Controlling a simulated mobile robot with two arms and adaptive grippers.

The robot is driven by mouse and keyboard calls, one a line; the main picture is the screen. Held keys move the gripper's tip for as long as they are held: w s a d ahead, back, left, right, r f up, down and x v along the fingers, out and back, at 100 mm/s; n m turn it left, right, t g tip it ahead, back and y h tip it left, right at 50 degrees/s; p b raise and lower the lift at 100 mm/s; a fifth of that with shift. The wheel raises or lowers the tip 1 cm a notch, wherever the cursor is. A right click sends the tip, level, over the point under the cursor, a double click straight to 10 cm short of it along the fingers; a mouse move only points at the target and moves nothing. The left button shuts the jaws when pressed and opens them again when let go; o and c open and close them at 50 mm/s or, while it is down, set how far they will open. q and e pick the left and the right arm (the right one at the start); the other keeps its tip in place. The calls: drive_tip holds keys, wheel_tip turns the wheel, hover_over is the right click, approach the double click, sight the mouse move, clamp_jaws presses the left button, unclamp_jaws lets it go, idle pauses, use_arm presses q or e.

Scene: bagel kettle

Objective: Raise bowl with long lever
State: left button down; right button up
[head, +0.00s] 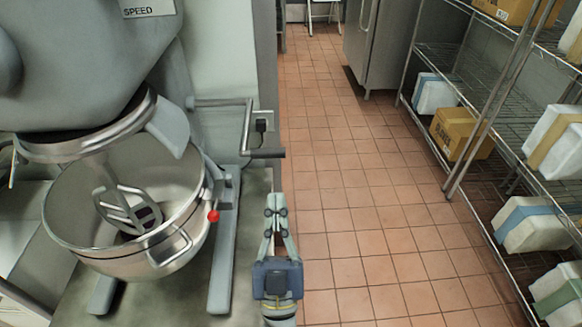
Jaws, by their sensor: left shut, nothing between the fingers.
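The steel mixer bowl (75,205) hangs under the mixer head (80,70) at left, with the beater (130,210) inside it. The long lever (246,128) is a grey crank on the right side of the mixer. It runs right, bends down and ends in a short horizontal handle (266,153). My left gripper (277,212) is shut and empty. It appears just below the lever's handle in the picture, apart from it, and points away from me. My right gripper is out of view.
A short lever with a red knob (213,216) sits at the bowl's right side. The mixer stands on a grey counter (185,296). A wire shelf (500,110) with boxes is at right. The tiled floor (345,180) between is clear.

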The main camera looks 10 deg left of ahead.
use_arm(q)
wheel_tip(320, 180, up, 7)
drive_tip(key=p, duration=0.3)
hover_over(274, 157)
drive_tip(key=s+d, duration=0.1)
drive_tip(key=s, duration=0.3)
drive_tip(key=f, duration=0.1)
drive_tip(key=w+f, duration=0.1)
drive_tip(key=shift+f, duration=0.3)
drive_tip(key=shift+w+f, duration=0.2)
drive_tip(key=shift+f, duration=0.5)
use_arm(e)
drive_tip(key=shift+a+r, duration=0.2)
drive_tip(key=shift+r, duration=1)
use_arm(q)
drive_tip(key=shift+f+b, duration=0.2)
drive_tip(key=shift+b, duration=0.15)
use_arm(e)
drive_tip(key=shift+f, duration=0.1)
use_arm(q)
drive_tip(key=shift+s+f+b, duration=0.1)
drive_tip(key=shift+f+b, duration=0.2)
drive_tip(key=shift+f, duration=0.15)
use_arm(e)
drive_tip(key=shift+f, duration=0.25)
